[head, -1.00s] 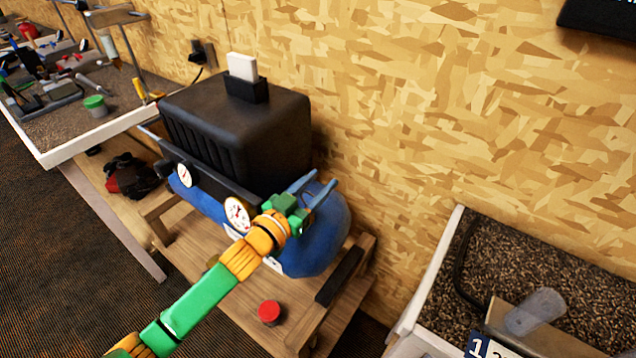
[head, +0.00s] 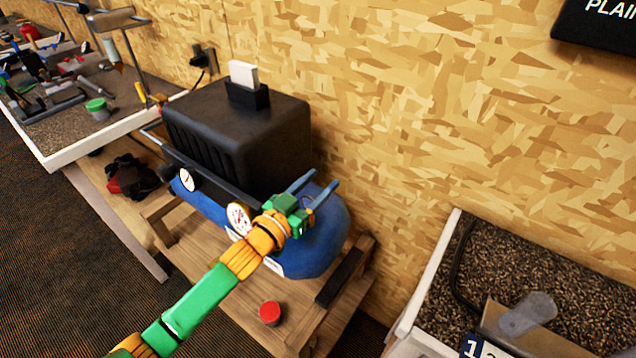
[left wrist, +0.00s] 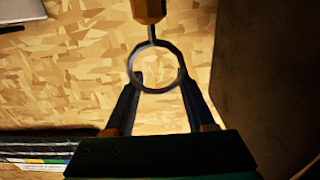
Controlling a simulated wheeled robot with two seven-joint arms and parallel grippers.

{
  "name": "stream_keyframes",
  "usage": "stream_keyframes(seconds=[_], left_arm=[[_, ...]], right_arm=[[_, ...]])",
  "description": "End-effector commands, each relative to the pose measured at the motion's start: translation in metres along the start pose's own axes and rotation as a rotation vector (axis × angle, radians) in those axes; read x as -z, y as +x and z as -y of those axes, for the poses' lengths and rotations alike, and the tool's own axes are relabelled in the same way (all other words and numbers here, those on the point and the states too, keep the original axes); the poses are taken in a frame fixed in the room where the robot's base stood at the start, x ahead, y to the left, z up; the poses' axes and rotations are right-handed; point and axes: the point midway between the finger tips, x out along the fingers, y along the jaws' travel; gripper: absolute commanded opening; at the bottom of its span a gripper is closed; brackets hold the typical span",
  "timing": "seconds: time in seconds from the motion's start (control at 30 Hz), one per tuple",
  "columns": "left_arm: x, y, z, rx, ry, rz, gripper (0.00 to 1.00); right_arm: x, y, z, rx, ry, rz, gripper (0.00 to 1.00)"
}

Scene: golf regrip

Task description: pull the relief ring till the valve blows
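The relief ring (left wrist: 155,91) is a grey metal loop in the left wrist view. It hangs by a short stem from a brass valve body (left wrist: 149,10). My left gripper (left wrist: 162,80) is open, its two dark fingers spread at the ring's lower part. The left fingertip overlaps the ring's edge in the picture and the right one lies at its right side; I cannot tell if either touches. In the head view my left gripper (head: 323,182) is over the right end of the compressor's blue tank (head: 325,237). The ring and valve cannot be made out there. My right gripper is not in view.
The compressor's black housing (head: 235,135) and its gauges (head: 238,217) are beside my left arm. A red-topped knob (head: 270,312) is on the wooden stand (head: 205,245). The board wall (head: 440,130) is close behind. A gravel-topped bench (head: 545,265) is at right.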

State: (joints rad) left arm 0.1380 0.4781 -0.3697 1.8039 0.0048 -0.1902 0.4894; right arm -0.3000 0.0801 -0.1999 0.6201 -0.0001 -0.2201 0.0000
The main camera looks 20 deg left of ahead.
Motion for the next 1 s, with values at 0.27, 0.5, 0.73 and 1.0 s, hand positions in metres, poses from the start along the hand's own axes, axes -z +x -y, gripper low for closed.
stream_keyframes(seconds=[0.27,0.5,0.73,1.0], left_arm=[[0.0,0.0,0.0,0.0,0.0,0.0,0.67],[-0.003,-0.023,0.0,-0.001,-0.001,0.003,0.67],[-0.003,-0.059,0.0,0.0,-0.001,0.002,0.67],[-0.001,-0.071,0.0,0.0,0.0,0.001,0.67]], right_arm=[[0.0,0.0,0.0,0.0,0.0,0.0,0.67],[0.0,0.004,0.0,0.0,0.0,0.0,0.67],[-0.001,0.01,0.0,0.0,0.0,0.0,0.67],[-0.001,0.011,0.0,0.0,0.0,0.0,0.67]])
